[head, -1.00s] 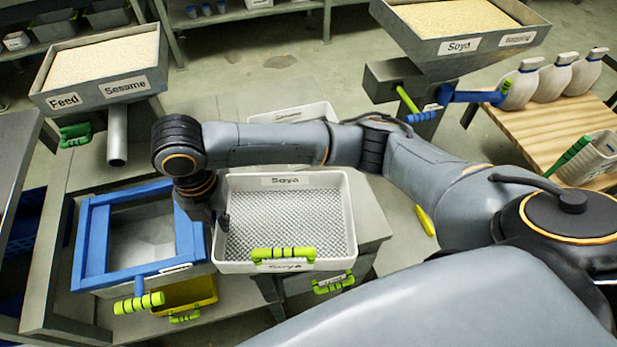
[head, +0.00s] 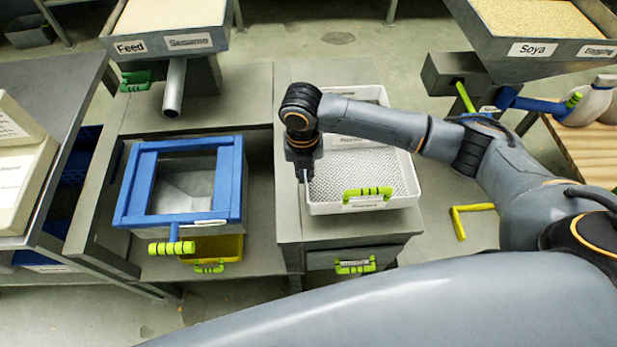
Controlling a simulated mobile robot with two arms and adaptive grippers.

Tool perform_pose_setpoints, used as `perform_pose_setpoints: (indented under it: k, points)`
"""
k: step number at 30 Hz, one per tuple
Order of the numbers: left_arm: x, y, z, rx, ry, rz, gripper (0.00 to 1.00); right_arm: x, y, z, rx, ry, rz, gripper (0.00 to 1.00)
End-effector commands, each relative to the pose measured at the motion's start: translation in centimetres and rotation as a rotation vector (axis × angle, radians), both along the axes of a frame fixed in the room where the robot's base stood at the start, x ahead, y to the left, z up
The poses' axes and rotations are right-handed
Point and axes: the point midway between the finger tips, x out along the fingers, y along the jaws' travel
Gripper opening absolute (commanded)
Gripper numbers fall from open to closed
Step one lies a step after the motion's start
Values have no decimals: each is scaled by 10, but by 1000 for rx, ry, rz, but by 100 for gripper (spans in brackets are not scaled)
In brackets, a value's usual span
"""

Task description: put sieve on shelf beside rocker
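The sieve (head: 362,175) is a white tray with a grey mesh bottom and a lime-green front handle. It sits level on the grey shelf (head: 335,230), right of the blue-framed rocker (head: 232,185), with a gap between them. My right gripper (head: 304,178) points down at the sieve's left rim and appears to touch it. The fingertips are small and partly hidden, so their opening is unclear. My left gripper is not in view.
The Feed and Sesame hopper (head: 165,25) has a spout (head: 174,88) behind the rocker. The Soya hopper (head: 530,25) stands at the back right. A bare shelf strip lies left of the sieve.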

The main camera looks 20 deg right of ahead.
Motion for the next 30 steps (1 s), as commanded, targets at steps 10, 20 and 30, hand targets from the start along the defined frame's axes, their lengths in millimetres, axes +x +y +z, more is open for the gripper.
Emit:
perform_pose_setpoints:
  k: [10, 20, 30]
  points:
    - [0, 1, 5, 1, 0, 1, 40, 2, -9, -35, -2, 1, -1, 0]
    - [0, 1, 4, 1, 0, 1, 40, 3, -9, -42, -1, -2, 0, 0]
    - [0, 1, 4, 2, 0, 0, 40, 3, -9, -44, 0, -1, 0, 28]
